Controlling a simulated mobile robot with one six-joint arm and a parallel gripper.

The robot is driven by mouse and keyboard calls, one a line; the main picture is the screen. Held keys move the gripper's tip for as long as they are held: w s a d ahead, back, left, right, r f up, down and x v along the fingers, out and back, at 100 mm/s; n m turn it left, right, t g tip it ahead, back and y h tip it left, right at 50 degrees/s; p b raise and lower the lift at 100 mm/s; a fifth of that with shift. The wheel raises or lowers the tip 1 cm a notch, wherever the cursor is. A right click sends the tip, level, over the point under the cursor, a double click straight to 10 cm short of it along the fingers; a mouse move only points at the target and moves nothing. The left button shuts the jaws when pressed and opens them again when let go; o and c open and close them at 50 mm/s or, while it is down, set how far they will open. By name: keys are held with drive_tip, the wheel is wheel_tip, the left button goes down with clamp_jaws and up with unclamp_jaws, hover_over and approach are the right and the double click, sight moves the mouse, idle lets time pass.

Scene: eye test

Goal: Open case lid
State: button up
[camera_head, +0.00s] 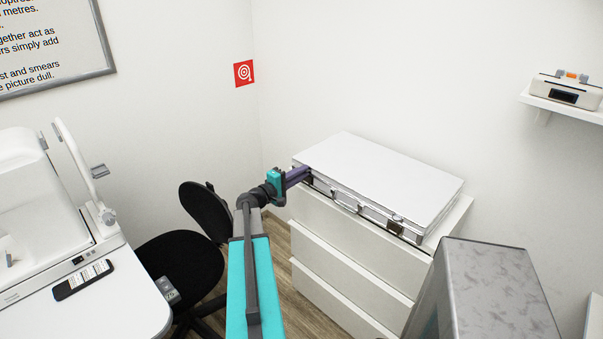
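The case (378,182) is a flat, white-topped box with metal edges, lying on a white drawer cabinet. Its lid looks shut. Metal latches run along its front side, and a darker, brownish latch or lock (396,226) shows near the front right. My gripper (308,173) is at the case's front left corner, at about the height of the lid edge. Its purple fingers point at the case. I cannot tell whether they touch it, and the gap between the fingers is too small to make out.
The white drawer cabinet (335,262) carries the case. A black chair (185,265) stands left of my arm, beside a white desk (115,305) with a phone (83,280) and an eye-test machine (40,200). A grey box-like block (490,290) stands at the front right. A wall shelf (560,107) holds a small device.

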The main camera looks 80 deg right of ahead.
clamp_jaws()
idle(1.0)
